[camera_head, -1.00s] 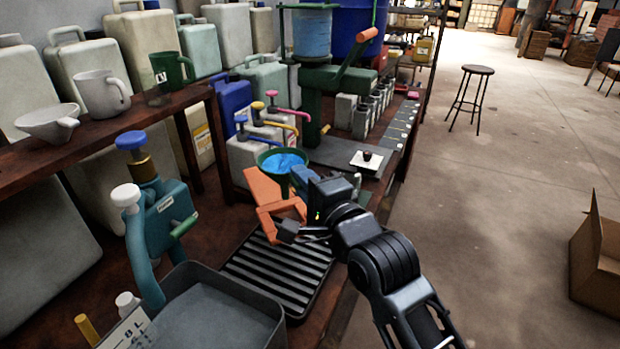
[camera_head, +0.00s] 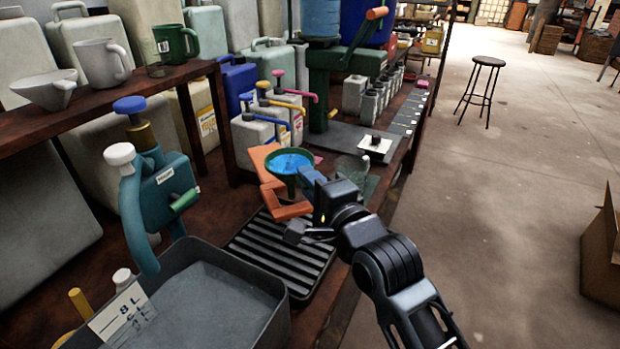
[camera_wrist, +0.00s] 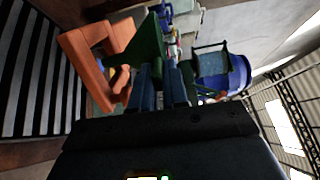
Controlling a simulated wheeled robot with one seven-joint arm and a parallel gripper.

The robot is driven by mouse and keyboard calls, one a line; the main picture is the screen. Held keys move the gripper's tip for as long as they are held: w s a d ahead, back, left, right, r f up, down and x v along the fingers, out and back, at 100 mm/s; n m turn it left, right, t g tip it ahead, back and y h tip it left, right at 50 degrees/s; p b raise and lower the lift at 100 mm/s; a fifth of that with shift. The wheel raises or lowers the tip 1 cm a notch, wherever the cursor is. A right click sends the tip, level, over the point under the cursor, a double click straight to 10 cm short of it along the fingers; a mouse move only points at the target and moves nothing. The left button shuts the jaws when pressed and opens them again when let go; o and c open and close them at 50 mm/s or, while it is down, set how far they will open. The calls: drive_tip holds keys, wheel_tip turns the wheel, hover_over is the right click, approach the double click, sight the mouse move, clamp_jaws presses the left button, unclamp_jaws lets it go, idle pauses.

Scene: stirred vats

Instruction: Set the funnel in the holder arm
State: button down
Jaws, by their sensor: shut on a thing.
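The green funnel (camera_head: 283,176) with a blue inside is upright in the head view, at the orange holder arm (camera_head: 290,211). Its bowl overlaps the holder's opening in the picture; I cannot tell whether it rests on the holder. My gripper (camera_head: 308,178) is shut on the funnel's right side. In the wrist view the green funnel (camera_wrist: 147,42) is between or just beyond the blue fingertips (camera_wrist: 164,70), and the orange holder arm (camera_wrist: 92,50) is close on its left. The spout is largely hidden.
A black slatted drip tray (camera_head: 275,262) lies below the holder. A grey bin (camera_head: 215,300) and a teal pump (camera_head: 160,195) stand at left front. Canisters with coloured pumps (camera_head: 255,130) stand behind. A clear vessel (camera_head: 352,172) is right of the funnel.

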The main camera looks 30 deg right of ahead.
drive_tip(key=shift+f+b, duration=1.25)
drive_tip(key=shift+f, duration=0.95)
drive_tip(key=shift+d, duration=0.15)
drive_tip(key=c, duration=1.1)
unclamp_jaws()
drive_tip(key=shift+o, duration=0.2)
drive_tip(key=s+f+n+g, duration=0.1)
drive_tip(key=s+f+n, duration=0.25)
drive_tip(key=s, duration=0.95)
drive_tip(key=s+f+n, duration=0.3)
drive_tip(key=s+n, duration=0.2)
drive_tip(key=s, duration=0.7)
drive_tip(key=s+r+n+g+p, duration=0.1)
drive_tip(key=s+r+n, duration=0.1)
drive_tip(key=s+n, duration=0.3)
drive_tip(key=s+r+n+g, duration=0.1)
drive_tip(key=s+n, duration=0.3)
drive_tip(key=s, duration=0.9)
drive_tip(key=shift+s+a+r+n+p, duration=0.25)
drive_tip(key=shift+a+r+n+p, duration=0.15)
drive_tip(key=shift+r, duration=0.1)
